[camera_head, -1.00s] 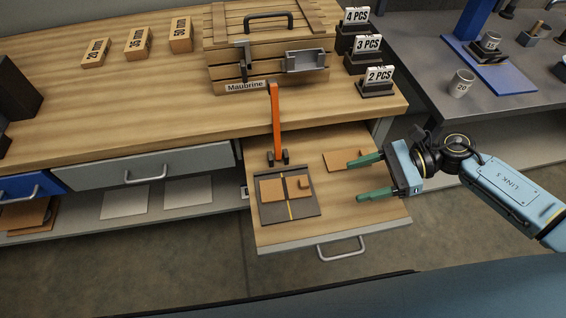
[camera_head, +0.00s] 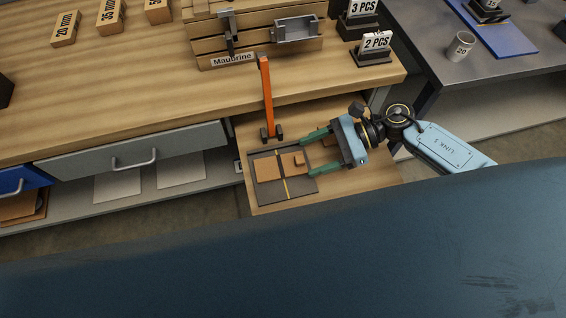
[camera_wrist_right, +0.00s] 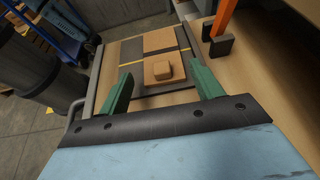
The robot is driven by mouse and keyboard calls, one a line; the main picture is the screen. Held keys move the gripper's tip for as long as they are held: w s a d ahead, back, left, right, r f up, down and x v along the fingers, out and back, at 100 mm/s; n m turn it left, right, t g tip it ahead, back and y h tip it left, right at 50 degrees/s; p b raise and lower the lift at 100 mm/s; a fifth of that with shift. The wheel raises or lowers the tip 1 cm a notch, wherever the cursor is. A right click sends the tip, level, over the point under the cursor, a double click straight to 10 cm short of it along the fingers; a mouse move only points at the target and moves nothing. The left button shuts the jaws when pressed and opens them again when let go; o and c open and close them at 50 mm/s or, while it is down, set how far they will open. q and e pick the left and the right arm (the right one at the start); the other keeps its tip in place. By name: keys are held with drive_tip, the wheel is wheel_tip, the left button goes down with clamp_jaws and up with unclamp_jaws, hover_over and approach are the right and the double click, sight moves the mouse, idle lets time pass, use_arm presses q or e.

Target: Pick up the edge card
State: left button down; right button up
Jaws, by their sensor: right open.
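A dark mat (camera_head: 300,187) with a yellow line lies in the open drawer. A plain brown card (camera_head: 267,168) lies on its left half. A second brown card (camera_head: 289,163), with a small raised block (camera_head: 299,159), lies on its right half. I cannot tell by a label which one is the edge card. My right gripper (camera_head: 306,156) is open and empty at the right side of the mat. In the right wrist view its fingers (camera_wrist_right: 162,72) stand on either side of the card with the block (camera_wrist_right: 150,84); the plain card (camera_wrist_right: 158,41) lies beyond. My left gripper is out of view.
An orange upright post (camera_head: 266,95) with a dark foot stands just behind the mat. The drawer (camera_head: 352,190) juts out below the wooden bench (camera_head: 130,95). A wooden crate labelled Maubrine (camera_head: 250,45) and a "2 PCS" sign (camera_head: 376,43) stand on the bench.

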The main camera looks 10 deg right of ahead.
sight(303, 159)
drive_tip(key=x, duration=0.3)
drive_tip(key=shift+w+f, duration=0.1)
drive_tip(key=shift+f, duration=0.05)
drive_tip(key=shift+c, duration=0.3)
drive_tip(key=c, duration=0.5)
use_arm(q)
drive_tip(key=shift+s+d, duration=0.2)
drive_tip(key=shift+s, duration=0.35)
use_arm(e)
drive_tip(key=shift+c, duration=1.3)
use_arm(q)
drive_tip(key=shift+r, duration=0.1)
